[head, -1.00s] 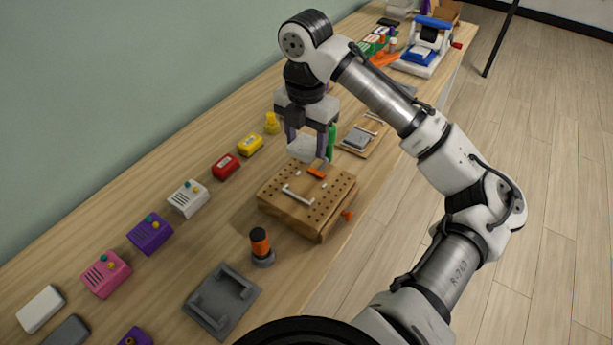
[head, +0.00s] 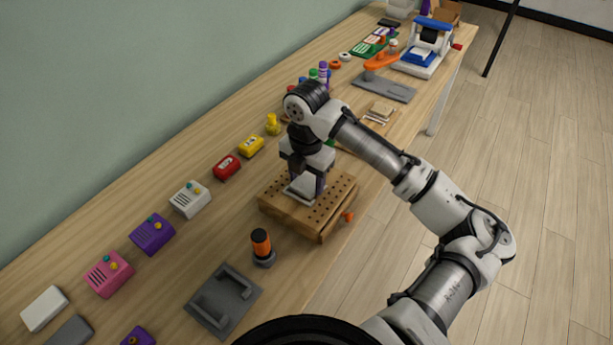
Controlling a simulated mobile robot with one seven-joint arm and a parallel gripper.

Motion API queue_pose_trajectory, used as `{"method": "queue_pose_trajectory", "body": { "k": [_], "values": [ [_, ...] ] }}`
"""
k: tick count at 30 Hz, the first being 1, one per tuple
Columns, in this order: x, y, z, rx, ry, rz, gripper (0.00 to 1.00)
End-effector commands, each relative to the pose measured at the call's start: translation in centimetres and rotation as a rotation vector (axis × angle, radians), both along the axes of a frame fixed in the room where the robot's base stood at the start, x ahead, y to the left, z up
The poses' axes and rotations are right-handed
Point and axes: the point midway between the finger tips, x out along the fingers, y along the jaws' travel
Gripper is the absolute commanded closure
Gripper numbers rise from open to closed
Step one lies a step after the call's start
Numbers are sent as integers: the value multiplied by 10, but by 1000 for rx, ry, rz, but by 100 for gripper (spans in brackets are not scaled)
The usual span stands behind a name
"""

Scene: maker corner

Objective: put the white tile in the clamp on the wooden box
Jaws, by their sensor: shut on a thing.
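The wooden box (head: 275,203) with rows of holes in its top stands on the bench, an orange knob (head: 348,216) on its right side. My gripper (head: 306,188) points down over the middle of its top and is shut on the white tile (head: 299,187). The tile is at or just above the box top, in the area of the clamp. My gripper and the tile hide most of the clamp's jaws. I cannot tell whether the tile touches the clamp or sits between its jaws.
An orange and black cylinder (head: 261,242) and a grey holder (head: 223,301) stand in front of the box. A red box (head: 227,167), a yellow box (head: 251,146) and a yellow figure (head: 272,124) stand behind, to the left. Bare bench lies left of the wooden box.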

Motion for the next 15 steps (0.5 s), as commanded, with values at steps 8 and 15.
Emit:
{"method": "queue_pose_trajectory", "body": {
  "k": [8, 15],
  "values": [
    [0, 0, -3, 0, 0, 0, 29],
    [0, 0, -3, 0, 0, 0, 25]
  ]
}}
